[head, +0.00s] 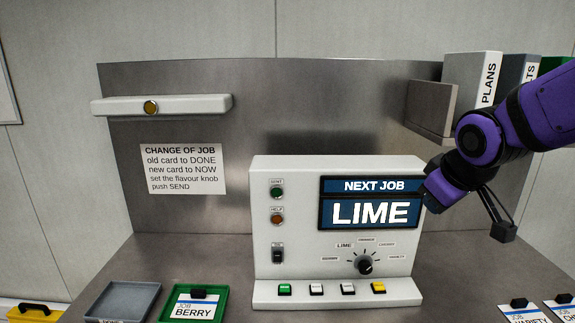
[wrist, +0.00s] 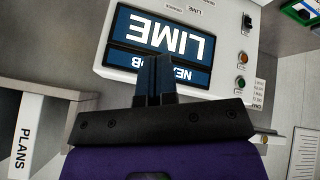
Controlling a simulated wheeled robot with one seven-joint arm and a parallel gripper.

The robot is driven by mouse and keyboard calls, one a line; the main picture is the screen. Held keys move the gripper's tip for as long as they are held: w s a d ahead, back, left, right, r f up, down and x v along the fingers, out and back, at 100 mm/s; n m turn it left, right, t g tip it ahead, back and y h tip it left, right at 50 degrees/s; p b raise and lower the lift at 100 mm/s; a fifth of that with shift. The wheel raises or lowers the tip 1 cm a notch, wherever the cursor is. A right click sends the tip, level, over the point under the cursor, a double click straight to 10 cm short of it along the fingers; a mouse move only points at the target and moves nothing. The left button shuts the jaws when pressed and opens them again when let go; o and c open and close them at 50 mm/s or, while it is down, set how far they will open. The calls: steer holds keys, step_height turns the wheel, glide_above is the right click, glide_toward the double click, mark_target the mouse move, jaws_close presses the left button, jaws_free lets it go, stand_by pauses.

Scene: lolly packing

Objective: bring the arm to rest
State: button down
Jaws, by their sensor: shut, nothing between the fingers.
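The flavour knob (head: 365,265) sits on the panel's lower front.
A green tray (head: 222,316) holds a berry card (head: 195,308); a grey tray (head: 123,302) is beside it. Several cards (head: 523,312) lie at the lower right. Binders (head: 487,80) stand on a shelf (head: 430,110) close to my arm. A wall sign (head: 182,169) is at the left.

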steer(key=s+d+r+m, duration=0.1)
steer(key=s+r+m, duration=0.1)
steer(key=s, duration=0.6)
steer(key=s+d+r+m+g, duration=0.1)
steer(key=s+d+r+m, duration=0.1)
steer(key=s, duration=0.7)
steer(key=shift+d+r+m, duration=0.2)
steer(key=shift+r+m, duration=0.2)
steer(key=shift+m, duration=0.5)
steer(key=c, duration=1.8)
jaws_free()
steer(key=shift+c, duration=0.2)
